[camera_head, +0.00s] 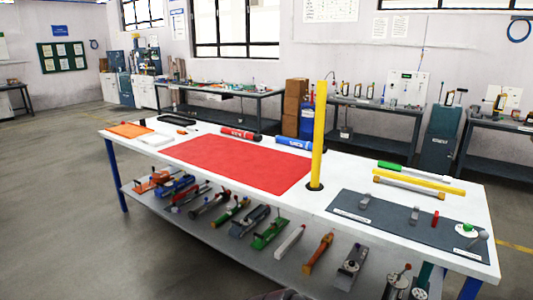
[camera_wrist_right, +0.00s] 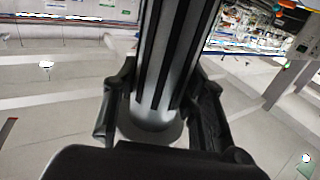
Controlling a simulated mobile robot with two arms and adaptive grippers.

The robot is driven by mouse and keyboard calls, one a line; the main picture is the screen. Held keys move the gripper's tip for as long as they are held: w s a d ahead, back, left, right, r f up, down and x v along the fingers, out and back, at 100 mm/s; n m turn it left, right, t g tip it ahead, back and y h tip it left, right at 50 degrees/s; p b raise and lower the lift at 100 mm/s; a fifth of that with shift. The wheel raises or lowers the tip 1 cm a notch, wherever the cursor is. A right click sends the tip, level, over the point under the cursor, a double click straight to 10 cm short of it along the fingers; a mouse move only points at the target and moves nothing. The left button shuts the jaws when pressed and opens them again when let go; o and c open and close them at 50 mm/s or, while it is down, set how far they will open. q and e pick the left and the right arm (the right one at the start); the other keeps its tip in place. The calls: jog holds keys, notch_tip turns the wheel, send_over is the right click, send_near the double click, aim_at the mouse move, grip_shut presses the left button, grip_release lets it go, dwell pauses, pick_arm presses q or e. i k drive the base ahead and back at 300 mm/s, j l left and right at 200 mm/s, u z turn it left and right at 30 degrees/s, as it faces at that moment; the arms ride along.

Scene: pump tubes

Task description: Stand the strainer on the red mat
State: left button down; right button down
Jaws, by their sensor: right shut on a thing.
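The strainer, a silver cylinder with long dark slots (camera_wrist_right: 172,60) and a round flange at its lower end in the picture, fills the middle of the right wrist view. My right gripper (camera_wrist_right: 161,108) is shut on it, with one black finger on each side near the flange. The red mat (camera_head: 235,163) lies flat on the white table in the head view, and its surface is bare.
A tall yellow tube (camera_head: 319,130) stands upright in a dark base by the mat's right corner. Red (camera_head: 240,134) and blue (camera_head: 293,143) rolls lie behind the mat. A dark grey mat (camera_head: 385,220) with small parts lies right. The lower shelf (camera_head: 225,240) is crowded.

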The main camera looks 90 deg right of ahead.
aim_at(225, 160)
jog(key=l+z, duration=0.3)
jog(key=i+l+z, duration=0.1)
jog(key=l+z, duration=0.25)
jog(key=i+l+z, duration=0.15)
jog(key=l+z, duration=0.15)
jog(key=l, duration=0.15)
jog(key=i+l+z, duration=0.15)
jog(key=l+z, duration=0.2)
jog(key=i+l+z, duration=0.15)
jog(key=z, duration=0.15)
jog(key=l, duration=0.1)
